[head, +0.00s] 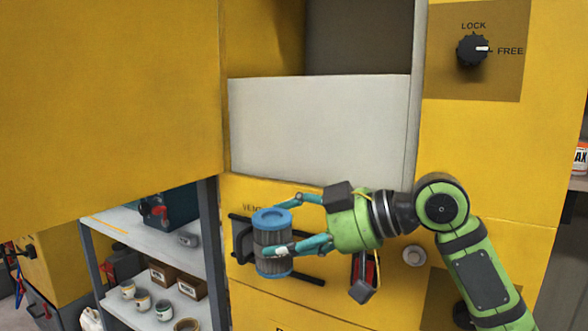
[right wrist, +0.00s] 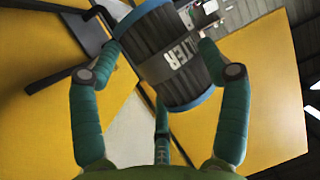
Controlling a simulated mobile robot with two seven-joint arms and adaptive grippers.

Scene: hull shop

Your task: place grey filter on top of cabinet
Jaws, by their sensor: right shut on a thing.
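My right gripper (head: 297,222) is shut on the grey filter (head: 271,260), a ribbed grey cylinder with blue end caps. It holds the filter upright in front of the yellow cabinet (head: 390,253). In the right wrist view the gripper's fingers (right wrist: 160,75) close around the filter (right wrist: 165,45), which carries white lettering partly reading "LTER". The cabinet's top does not show in the head view. My left gripper is not in view.
A grey panel (head: 315,125) partly covers an opening in the cabinet. A dark handle bar (head: 240,240) sits just behind the filter. A LOCK/FREE knob (head: 473,49) is at upper right. A shelf (head: 125,232) with several pots and boxes stands at lower left. A large yellow panel (head: 105,90) fills the upper left.

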